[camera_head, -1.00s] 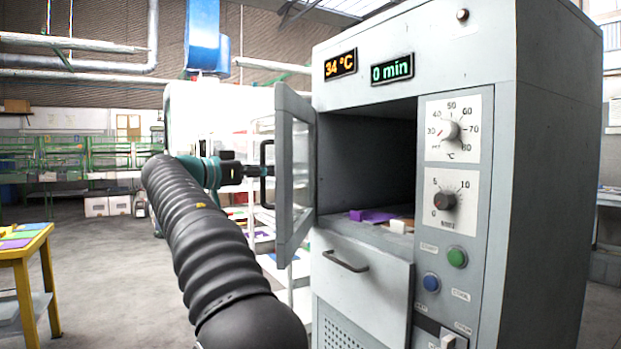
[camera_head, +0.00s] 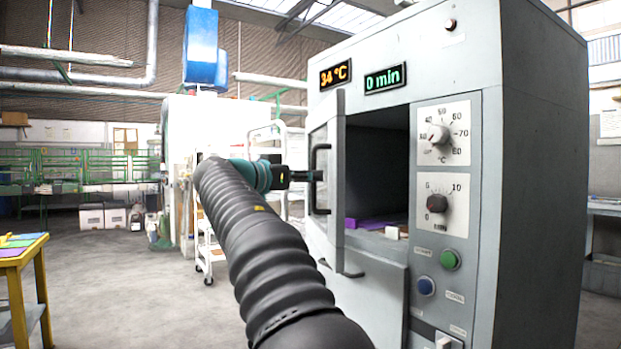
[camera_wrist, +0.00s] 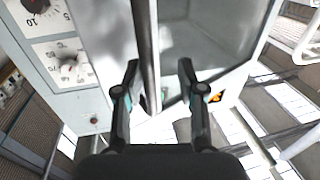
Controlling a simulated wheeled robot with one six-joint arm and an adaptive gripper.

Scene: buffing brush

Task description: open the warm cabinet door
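The warm cabinet (camera_head: 545,170) is grey, with its door (camera_head: 338,200) hinged at the left of the opening. The door stands partly open, sticking out toward me and covering the left part of the opening. Its dark bar handle (camera_head: 314,180) is on the door's outer face. My gripper (camera_head: 314,175) is at the handle. In the wrist view, my gripper (camera_wrist: 160,70) has its fingers apart, one on each side of a long upright bar (camera_wrist: 147,40). A gap shows beside the right finger. Contact with the left finger is unclear.
Inside the chamber lie a purple block (camera_head: 375,222) and a pale block (camera_head: 392,232). A drawer handle (camera_head: 345,270) sits below the door. Knobs and buttons (camera_head: 450,260) are at the right. A yellow table (camera_head: 20,255) is at far left; the floor between is clear.

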